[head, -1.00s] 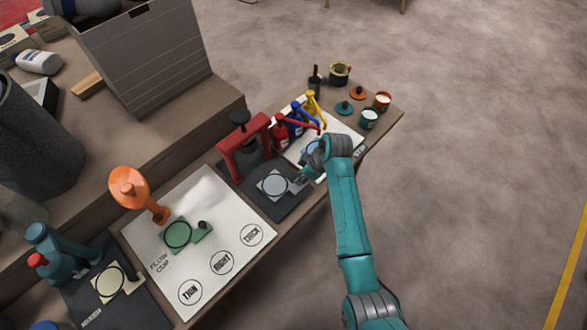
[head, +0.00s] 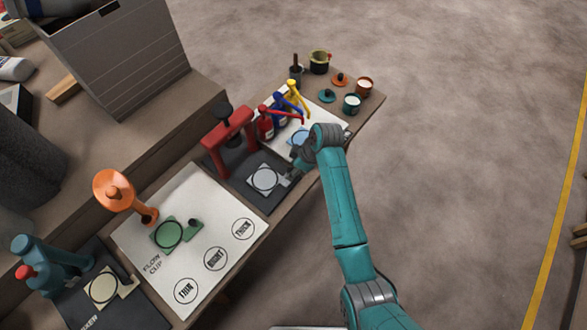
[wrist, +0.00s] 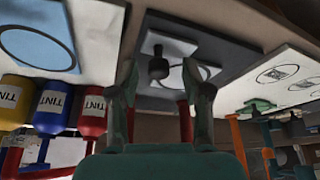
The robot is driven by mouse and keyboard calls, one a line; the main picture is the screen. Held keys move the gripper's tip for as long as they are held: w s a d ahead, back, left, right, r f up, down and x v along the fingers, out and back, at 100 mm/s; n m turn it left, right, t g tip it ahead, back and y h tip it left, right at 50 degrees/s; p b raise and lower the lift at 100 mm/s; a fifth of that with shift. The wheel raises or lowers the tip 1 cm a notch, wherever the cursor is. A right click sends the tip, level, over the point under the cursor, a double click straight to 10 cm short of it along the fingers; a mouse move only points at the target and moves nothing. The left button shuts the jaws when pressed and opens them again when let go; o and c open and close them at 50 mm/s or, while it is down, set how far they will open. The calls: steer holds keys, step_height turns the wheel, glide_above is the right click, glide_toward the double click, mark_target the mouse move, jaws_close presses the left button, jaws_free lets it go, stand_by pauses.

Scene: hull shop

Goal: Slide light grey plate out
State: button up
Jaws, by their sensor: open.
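The light grey plate (head: 264,179) lies flat on a dark grey mat (head: 262,203), in front of the red press frame (head: 228,139). A black ring shows on the plate, and its tab points toward my gripper (head: 293,176). In the wrist view, the plate's tab (wrist: 172,47) carries an upright dark knob (wrist: 158,68). My gripper (wrist: 159,72) is open, and the knob appears between its two fingertips. I cannot tell whether either finger touches it. In the head view, my wrist hides the knob.
A white board with a blue plate (head: 300,137) and red, blue and yellow tint bottles (head: 265,122) is behind. A flow cup board (head: 190,265) with a green plate (head: 168,235) lies in front. Open pots (head: 352,104) stand at the bench's far end. Floor is clear at right.

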steer(key=v, duration=1.1)
steer(key=shift+d, duration=0.2)
steer(key=shift+r, duration=0.1)
steer(key=s+d+f+m+t+h, duration=0.1)
steer(key=s+d+f+m+t, duration=0.2)
steer(key=s+f, duration=0.35)
steer(key=s+d+f+m+t, duration=0.2)
steer(key=s+d+f+m, duration=0.2)
steer(key=s+f, duration=0.3)
steer(key=s+d+r+m+t+h, duration=0.1)
steer(key=s+d+r+m+t, duration=0.1)
steer(key=s, duration=0.5)
steer(key=s+d+r+m+t+h, duration=0.1)
steer(key=s+d+m, duration=0.15)
steer(key=s, duration=0.45)
steer(key=s+d+r+m+t, duration=0.1)
steer(key=s+r+t, duration=0.1)
steer(key=s+r, duration=0.6)
steer(key=s+d+r+m+t+h, duration=0.1)
steer(key=s+d+r+m+t, duration=0.1)
steer(key=s+r, duration=0.6)
step_height(320, 180, up, 4)
steer(key=shift+s+d+r+t, duration=0.1)
steer(key=shift+s+d+t, duration=0.15)
steer(key=shift+t, duration=0.55)
